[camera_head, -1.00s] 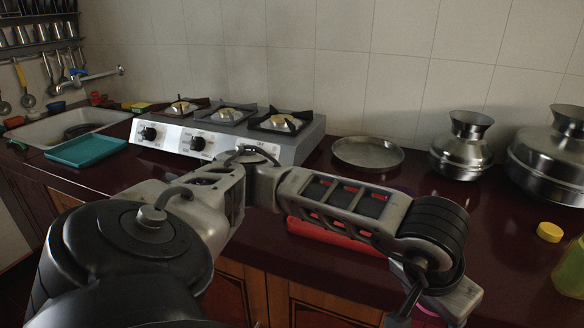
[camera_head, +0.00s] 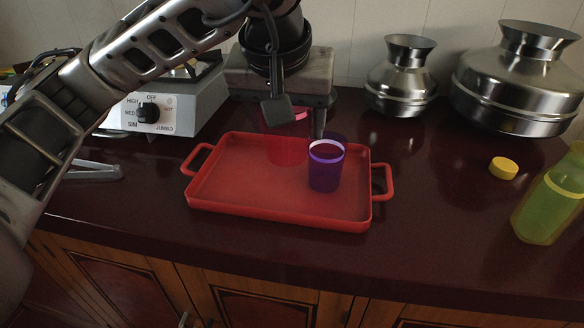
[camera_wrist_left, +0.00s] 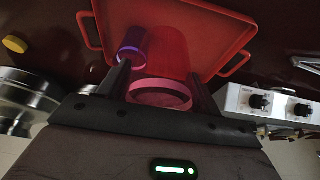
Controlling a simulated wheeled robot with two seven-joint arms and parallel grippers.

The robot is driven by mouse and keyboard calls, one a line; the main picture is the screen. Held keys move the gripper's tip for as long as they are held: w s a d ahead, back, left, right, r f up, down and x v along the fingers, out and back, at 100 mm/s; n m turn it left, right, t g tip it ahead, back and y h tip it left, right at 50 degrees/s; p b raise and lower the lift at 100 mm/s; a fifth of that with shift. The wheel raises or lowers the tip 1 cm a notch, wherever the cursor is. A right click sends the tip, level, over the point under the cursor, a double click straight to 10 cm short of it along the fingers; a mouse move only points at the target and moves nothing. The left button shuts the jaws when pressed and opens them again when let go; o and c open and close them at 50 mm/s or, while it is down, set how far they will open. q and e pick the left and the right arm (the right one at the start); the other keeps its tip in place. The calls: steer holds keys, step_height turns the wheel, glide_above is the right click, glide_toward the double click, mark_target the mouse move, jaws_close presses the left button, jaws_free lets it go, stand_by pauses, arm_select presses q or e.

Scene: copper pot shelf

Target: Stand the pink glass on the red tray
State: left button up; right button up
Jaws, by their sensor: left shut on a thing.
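The red tray (camera_head: 230,210) lies on the dark counter, with a handle at each end. My left gripper (camera_head: 298,115) points down over the tray's back part. It is shut on the pink glass (camera_head: 287,150), a see-through glass held upright with its pale pink rim up. In the left wrist view the pink glass (camera_wrist_left: 160,96) sits between the fingers. Its base is over the tray floor; I cannot tell whether it touches. A purple glass (camera_head: 326,172) stands on the tray just right of it. My right gripper is not in view.
A gas stove (camera_head: 165,108) is behind left, with metal tongs (camera_head: 95,171) before it. Metal pots (camera_head: 402,75) stand at the back right. A yellow cap (camera_head: 503,168) and a yellow-green container (camera_head: 552,200) are at right. The tray's left half is clear.

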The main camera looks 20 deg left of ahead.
arm_select(q)
steer(key=w+a+f, duration=0.2)
steer(key=a, duration=0.1)
steer(key=w+a+f+b, duration=0.1)
steer(key=w+a+f, duration=0.1)
steer(key=a+f, duration=0.1)
steer(key=w+a+f, duration=0.2)
steer(key=a+f, duration=0.1)
steer(key=a, duration=0.2)
steer(key=shift+w+f+b, duration=0.1)
steer(key=shift+f+b, duration=0.05)
steer(key=shift+b, duration=0.15)
steer(key=shift+w+a+f, duration=0.1)
steer(key=shift+a+f, duration=0.1)
steer(key=f, duration=0.3)
steer(key=shift+w+a+f, duration=0.15)
steer(key=shift+w+a, duration=0.05)
steer(key=shift+a, duration=0.05)
steer(key=shift+f, duration=0.2)
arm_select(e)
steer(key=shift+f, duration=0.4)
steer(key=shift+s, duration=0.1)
arm_select(q)
steer(key=shift+f+b, duration=0.15)
steer(key=shift+b, duration=0.2)
steer(key=o, duration=1)
steer(key=shift+o, duration=0.2)
